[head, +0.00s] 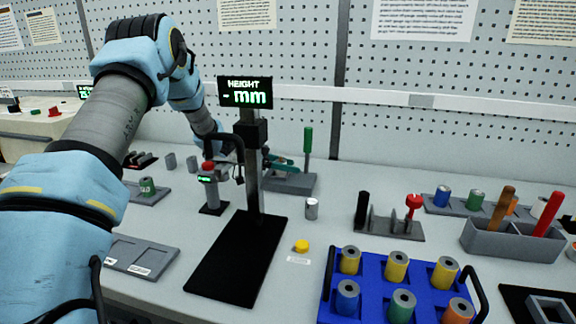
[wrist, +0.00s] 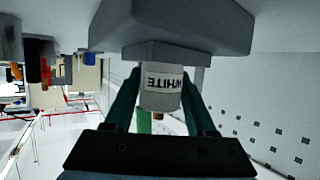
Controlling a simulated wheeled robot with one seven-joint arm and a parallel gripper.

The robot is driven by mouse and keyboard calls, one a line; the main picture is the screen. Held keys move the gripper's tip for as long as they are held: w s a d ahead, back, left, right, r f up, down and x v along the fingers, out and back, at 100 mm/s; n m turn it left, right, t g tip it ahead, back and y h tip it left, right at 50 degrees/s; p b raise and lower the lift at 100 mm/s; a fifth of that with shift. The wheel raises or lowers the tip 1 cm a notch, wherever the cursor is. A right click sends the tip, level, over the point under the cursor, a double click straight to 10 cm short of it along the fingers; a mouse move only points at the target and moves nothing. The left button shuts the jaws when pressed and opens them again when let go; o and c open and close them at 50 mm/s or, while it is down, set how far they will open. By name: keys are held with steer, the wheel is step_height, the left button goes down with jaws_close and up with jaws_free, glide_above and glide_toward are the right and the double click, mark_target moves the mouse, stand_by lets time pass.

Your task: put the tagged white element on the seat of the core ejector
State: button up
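The white element (wrist: 160,90), a pale cylinder tagged WHITE, is between the two green fingers of my gripper (wrist: 160,98) in the upside-down wrist view. The fingers meet its sides and appear shut on it. Its end meets or nearly meets a grey block (wrist: 170,25); contact is not clear. In the head view my gripper (head: 281,163) is behind the height gauge post, low over a grey base (head: 298,184) with an upright green handle (head: 307,140), which looks like the core ejector. The element cannot be made out there.
The height gauge (head: 235,262) stands in front of my gripper. A small red-topped device (head: 208,180) is left of it, and a metal cylinder (head: 311,208) to its right. A blue crate (head: 328,290) of spindles and a grey bin (head: 510,242) are at the right.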

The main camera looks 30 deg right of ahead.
steer(key=shift+o, duration=1.3)
steer(key=shift+r, duration=0.1)
steer(key=b+v, duration=0.2)
steer(key=v, duration=1)
steer(key=shift+b, duration=0.4)
